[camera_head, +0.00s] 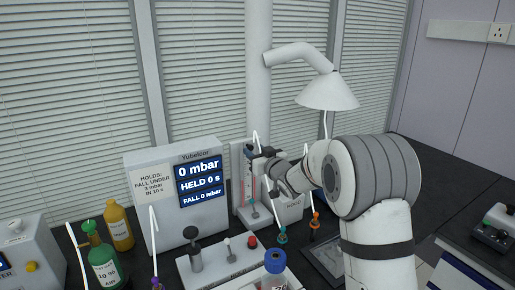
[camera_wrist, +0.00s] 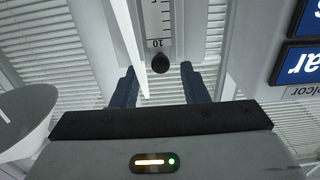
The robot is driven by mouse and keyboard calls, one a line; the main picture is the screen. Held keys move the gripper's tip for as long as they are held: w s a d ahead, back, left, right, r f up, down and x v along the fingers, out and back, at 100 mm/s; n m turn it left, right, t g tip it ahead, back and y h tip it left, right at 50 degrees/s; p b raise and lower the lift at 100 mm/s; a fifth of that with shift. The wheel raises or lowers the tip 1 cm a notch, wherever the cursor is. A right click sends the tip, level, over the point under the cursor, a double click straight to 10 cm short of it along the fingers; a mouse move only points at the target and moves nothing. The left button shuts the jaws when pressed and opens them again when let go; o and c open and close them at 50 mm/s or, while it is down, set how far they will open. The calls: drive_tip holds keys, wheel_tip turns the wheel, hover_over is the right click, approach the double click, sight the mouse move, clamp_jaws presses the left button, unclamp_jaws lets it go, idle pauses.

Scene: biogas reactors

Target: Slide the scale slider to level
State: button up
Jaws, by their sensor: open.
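The scale (camera_wrist: 157,20) is a pale strip with dark tick marks and the number 10, seen upside down in the wrist view. A black rounded knob (camera_wrist: 159,63), which looks like the scale slider, sits at the strip's end by the 10. My gripper (camera_wrist: 160,82) is open, with one dark finger on each side of the knob's line. The knob appears between or just beyond the fingertips; I cannot tell the depth, and no contact shows. In the head view my gripper (camera_head: 262,163) is in front of the upright white gauge panel (camera_head: 238,165) and partly hides it.
A display box (camera_head: 160,215) reading 0 mbar stands left of the panel. Green (camera_head: 103,262) and yellow (camera_head: 118,228) bottles stand further left. A white valve block (camera_head: 222,262) with knobs and a blue-capped container (camera_head: 275,262) are in front. A lamp-like hood (camera_head: 327,92) hangs above.

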drive_tip(key=shift+x, duration=1.2)
clamp_jaws()
